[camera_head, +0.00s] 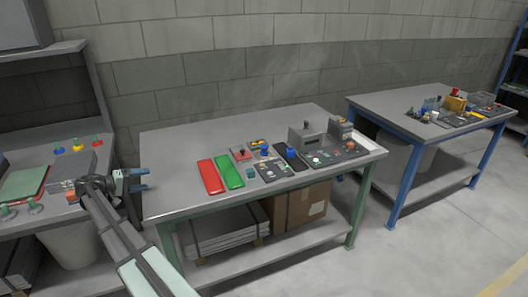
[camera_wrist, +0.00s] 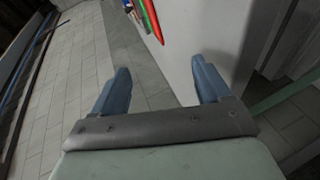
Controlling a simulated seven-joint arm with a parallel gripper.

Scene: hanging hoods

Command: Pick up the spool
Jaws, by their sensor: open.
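No spool can be made out for certain at this size. A small blue rounded piece (camera_head: 291,153) stands among parts on the middle grey table (camera_head: 185,140), and a small green piece (camera_head: 316,161) is to its right. My gripper (camera_head: 144,180) is open and empty by the left edge of the middle table, well apart from all these pieces. Its two blue fingers (camera_wrist: 160,72) show wide apart in the wrist view, with nothing between them.
A red bar (camera_head: 211,177) and a green bar (camera_head: 229,171) lie on the middle table, with several dark trays and a grey box (camera_head: 307,138) to their right. The table's left part is bare. A cardboard box (camera_head: 300,205) sits on its lower shelf. A blue-legged table (camera_head: 400,105) stands right.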

